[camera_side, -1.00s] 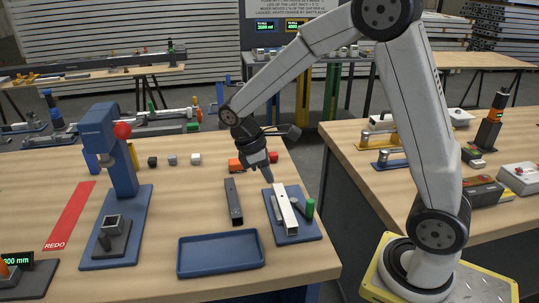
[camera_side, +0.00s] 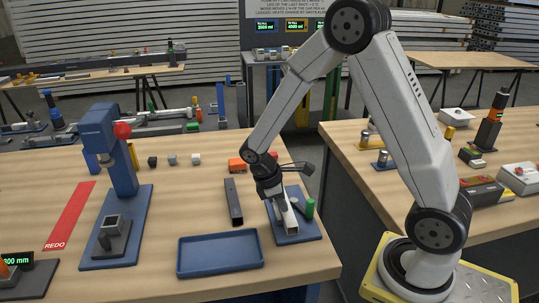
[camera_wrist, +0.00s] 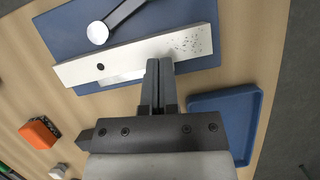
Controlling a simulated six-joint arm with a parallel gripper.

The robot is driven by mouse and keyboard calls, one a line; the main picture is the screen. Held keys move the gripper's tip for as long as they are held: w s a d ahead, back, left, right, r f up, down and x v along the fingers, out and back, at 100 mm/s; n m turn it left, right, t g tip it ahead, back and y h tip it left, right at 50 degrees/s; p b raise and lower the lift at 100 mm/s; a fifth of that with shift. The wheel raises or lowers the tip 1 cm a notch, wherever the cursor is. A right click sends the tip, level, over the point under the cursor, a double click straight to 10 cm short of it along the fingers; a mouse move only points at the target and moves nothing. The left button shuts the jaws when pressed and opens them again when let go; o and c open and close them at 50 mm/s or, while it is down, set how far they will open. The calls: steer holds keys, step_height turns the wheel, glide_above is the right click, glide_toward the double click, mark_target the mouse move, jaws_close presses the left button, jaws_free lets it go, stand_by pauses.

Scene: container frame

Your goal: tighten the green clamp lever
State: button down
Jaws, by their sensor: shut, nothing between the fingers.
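The clamp fixture is a blue plate (camera_side: 309,230) carrying a pale metal bar (camera_side: 291,219) and a grey lever (camera_side: 299,204).
A dark bar (camera_side: 233,202) lies left of the plate, and an empty blue tray (camera_side: 220,254) sits at the bench front. A blue press (camera_side: 118,150) stands further left. An orange block (camera_side: 237,165) and small cubes lie behind. A gap separates the right bench.

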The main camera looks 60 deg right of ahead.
mark_target(298, 202)
steer(key=shift+s+d, duration=0.6)
steer(key=shift+s, duration=0.2)
steer(key=shift+s+d, duration=0.6)
steer(key=shift+s, duration=0.2)
